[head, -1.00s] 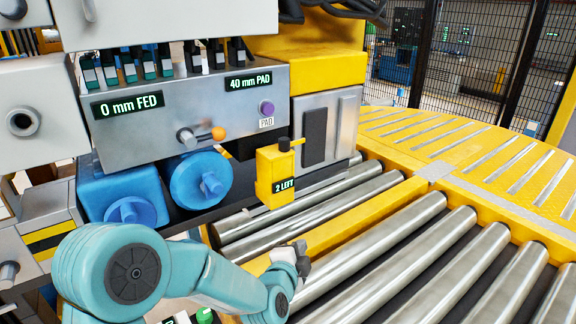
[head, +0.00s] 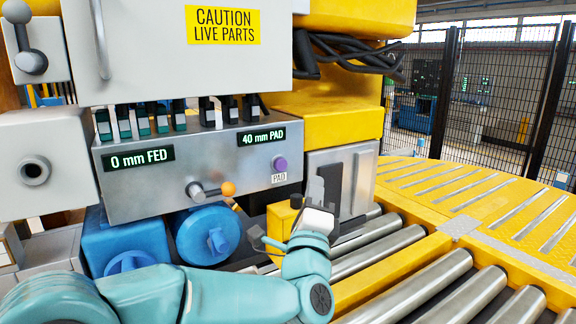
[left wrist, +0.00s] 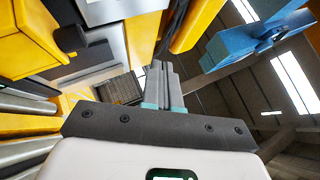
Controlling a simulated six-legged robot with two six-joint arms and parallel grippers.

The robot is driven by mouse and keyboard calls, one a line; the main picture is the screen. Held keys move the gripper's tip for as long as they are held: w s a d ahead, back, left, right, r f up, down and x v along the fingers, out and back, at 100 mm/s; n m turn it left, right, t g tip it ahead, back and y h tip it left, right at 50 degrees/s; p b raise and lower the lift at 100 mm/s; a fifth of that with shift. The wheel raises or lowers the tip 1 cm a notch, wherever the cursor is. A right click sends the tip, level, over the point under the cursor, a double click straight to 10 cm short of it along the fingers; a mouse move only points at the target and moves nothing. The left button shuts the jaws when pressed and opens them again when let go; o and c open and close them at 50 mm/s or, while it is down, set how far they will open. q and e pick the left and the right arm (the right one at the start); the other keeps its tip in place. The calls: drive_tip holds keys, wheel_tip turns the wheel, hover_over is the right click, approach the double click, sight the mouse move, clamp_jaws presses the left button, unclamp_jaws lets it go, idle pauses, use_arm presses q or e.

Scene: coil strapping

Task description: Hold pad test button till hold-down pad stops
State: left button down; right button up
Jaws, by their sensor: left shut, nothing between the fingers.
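The purple pad test button (head: 280,163) sits on the right end of the grey control panel (head: 190,170), above a small PAD label. The panel's display (head: 261,137) reads 40 mm PAD. My left gripper (head: 316,184) is raised to the right of the button and a little lower, apart from it in the picture. Its fingers are together and empty; they also show shut in the left wrist view (left wrist: 160,72). I cannot make out the button in the wrist view. I cannot tell which part is the hold-down pad. My right gripper is not in view.
An orange-tipped lever (head: 228,188) sticks out of the panel left of the button. A yellow box (head: 281,222) stands behind my gripper, partly hidden. Steel rollers (head: 430,284) lie at the lower right. Another display (head: 139,159) reads 0 mm FED.

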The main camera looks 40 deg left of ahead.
sight(281, 165)
use_arm(q)
drive_tip(key=shift+a, duration=0.1)
drive_tip(key=shift+w+a+f, duration=0.1)
drive_tip(key=shift+w+a, duration=0.5)
drive_tip(key=shift+a, duration=0.75)
drive_tip(key=shift+w+a+r, duration=0.1)
drive_tip(key=shift+w+a, duration=0.45)
drive_tip(key=shift+a, duration=0.85)
drive_tip(key=shift+w+a+f, duration=0.1)
drive_tip(key=shift+w+a, duration=0.5)
drive_tip(key=shift+a, duration=0.75)
drive_tip(key=shift+a, duration=0.15)
drive_tip(key=shift+w+a, duration=0.15)
drive_tip(key=shift+a, duration=0.05)
drive_tip(key=shift+w+a, duration=0.15)
drive_tip(key=shift+a, duration=0.3)
idle(0.7)
